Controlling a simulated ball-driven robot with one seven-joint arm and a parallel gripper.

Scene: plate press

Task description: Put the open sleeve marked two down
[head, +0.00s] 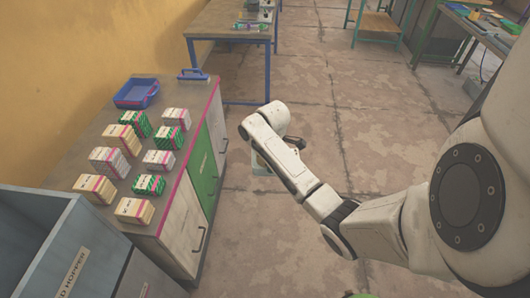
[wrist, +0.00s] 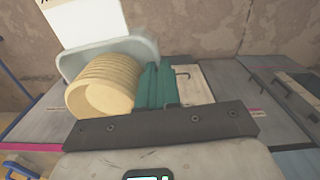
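The open sleeve (wrist: 135,47) is a pale blue-grey holder with a stack of cream round plates (wrist: 104,87) lying on edge in it. A white panel (wrist: 84,20) rises behind it, with a mark cut off at the frame's edge; I cannot read a two. The teal fingers of my gripper (wrist: 157,86) are close together beside the stack and appear shut on the sleeve; the grip itself is hidden.
The grey counter (head: 165,200) at left holds several cartons (head: 130,138) in rows, a blue tray (head: 136,93) and a blue-handled tool (head: 193,74). A grey hopper bin (head: 80,265) stands at its near end. A blue-legged table (head: 225,25) is behind. Floor right of the counter is clear.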

